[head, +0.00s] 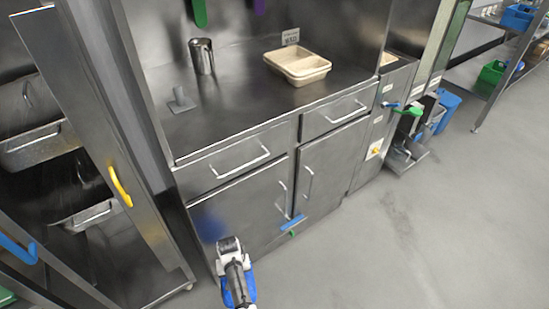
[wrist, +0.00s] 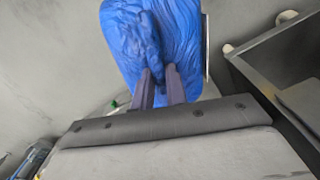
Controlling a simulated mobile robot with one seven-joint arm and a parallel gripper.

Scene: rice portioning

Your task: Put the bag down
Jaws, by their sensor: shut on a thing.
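The blue bag (wrist: 150,35) fills the top middle of the wrist view. My gripper (wrist: 160,78) is shut on its gathered part, with both dark fingers pressed against the blue plastic. In the head view my arm is at the bottom, in front of the steel cabinet, and part of the blue bag (head: 240,288) shows around it. The fingertips are hidden in the head view.
The steel counter (head: 240,105) holds a metal cup (head: 202,56) and beige trays (head: 297,66). Cabinet doors with handles stand below. A cabinet with a yellow handle (head: 120,186) stands at left. Grey floor (head: 400,240) is clear at right. A blue bin (head: 447,108) stands farther back.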

